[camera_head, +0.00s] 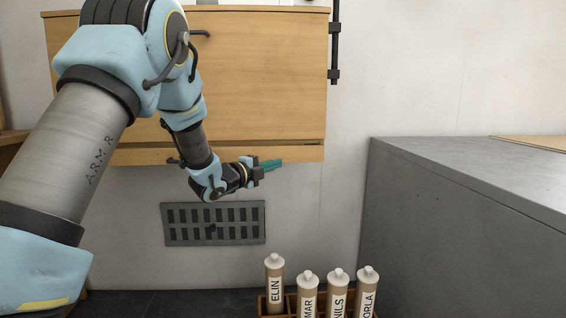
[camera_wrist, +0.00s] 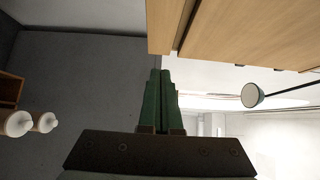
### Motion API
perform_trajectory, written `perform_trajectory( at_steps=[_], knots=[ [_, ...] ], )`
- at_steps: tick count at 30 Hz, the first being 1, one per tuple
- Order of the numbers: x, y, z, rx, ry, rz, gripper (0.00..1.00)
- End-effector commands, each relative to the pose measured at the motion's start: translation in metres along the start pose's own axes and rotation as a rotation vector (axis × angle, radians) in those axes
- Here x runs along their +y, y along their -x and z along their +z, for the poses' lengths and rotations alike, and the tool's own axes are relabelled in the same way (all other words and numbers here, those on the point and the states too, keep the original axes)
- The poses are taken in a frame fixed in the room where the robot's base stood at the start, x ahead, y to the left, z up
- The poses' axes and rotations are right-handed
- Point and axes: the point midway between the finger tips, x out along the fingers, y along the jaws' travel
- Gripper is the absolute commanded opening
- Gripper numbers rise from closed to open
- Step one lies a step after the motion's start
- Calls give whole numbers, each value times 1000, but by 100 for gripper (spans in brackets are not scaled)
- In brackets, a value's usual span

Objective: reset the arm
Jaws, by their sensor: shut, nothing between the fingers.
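My arm reaches in from the left of the head view. My gripper (camera_head: 270,165) is held out in front of the lower edge of the wooden cabinet (camera_head: 265,80), pointing right. Its green fingers are shut with nothing between them. In the wrist view my gripper (camera_wrist: 160,85) shows its green fingers pressed together, with the cabinet's wooden face (camera_wrist: 240,35) at the upper right.
A wooden rack (camera_head: 263,306) holds several labelled tubes, including ELIN (camera_head: 274,280) and NILS (camera_head: 337,290), at the bottom. A grey block-like counter (camera_head: 470,220) fills the right. A vent grille (camera_head: 213,223) is on the wall. A round lamp-like disc (camera_wrist: 252,95) shows in the wrist view.

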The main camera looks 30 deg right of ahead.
Motion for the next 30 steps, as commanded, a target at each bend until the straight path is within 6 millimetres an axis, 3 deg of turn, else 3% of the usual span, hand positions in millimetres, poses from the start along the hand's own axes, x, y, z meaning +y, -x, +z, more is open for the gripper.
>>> perform_trajectory(
  at_steps=[11,14,16,20,21,24,27,30],
  knots=[
    [0,15,5,-17,13,8,0],
    [4,31,28,-100,81,50,0],
    [10,55,56,-206,174,100,0],
    [31,126,108,-476,432,202,0],
    [39,152,121,-565,520,228,0],
    [60,219,140,-786,748,276,0],
    [81,289,141,-1008,982,303,0],
    [101,357,125,-1226,1218,312,0]
  ],
)
